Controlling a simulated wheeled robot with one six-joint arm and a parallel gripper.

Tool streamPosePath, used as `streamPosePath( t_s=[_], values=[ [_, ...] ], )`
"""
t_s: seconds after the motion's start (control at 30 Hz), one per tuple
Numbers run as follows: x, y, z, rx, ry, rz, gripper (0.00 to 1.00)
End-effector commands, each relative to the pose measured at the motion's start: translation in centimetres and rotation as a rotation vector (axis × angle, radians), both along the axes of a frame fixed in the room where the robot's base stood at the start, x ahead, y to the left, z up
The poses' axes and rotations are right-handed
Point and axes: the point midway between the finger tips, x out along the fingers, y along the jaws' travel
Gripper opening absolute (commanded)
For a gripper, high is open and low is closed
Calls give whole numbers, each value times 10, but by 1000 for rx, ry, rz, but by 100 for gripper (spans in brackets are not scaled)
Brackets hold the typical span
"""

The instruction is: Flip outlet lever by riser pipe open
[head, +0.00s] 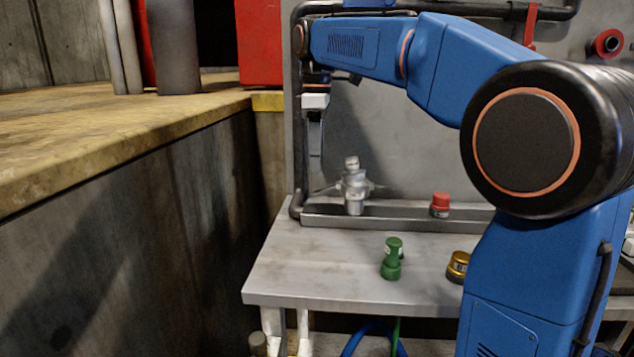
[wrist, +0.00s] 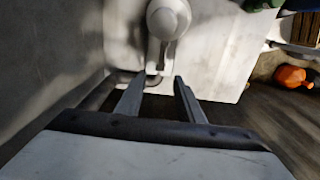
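A silver valve body (head: 354,195) stands on the back ledge of the bench, with thin arms out to its left and right. The left arm (head: 326,190) points toward the dark riser pipe (head: 297,130). I cannot tell which arm is the outlet lever, or its setting. My gripper (head: 314,150) hangs above and left of the valve, pointing down, near the riser pipe. In the wrist view its two fingers (wrist: 158,77) are apart with nothing between them. The round pale valve top (wrist: 168,18) is beyond the fingertips, with a short stem toward them.
A green fitting (head: 392,260) and a gold fitting (head: 458,266) stand on the bench top (head: 310,275). A red-capped piece (head: 440,204) sits on the back ledge. A grey wall panel rises behind. A high concrete wall (head: 130,230) is at left.

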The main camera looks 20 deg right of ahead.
Motion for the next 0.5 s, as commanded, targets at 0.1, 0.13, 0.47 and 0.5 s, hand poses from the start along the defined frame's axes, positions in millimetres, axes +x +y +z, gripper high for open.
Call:
streamPosePath(
  t_s=[0.1,0.13,0.47,0.5],
  values=[
    [-1,0,-21,0,2,0,34],
    [-1,0,-26,0,2,0,34],
    [0,0,-62,0,0,0,34],
    [0,0,-63,1,0,0,34]
  ],
)
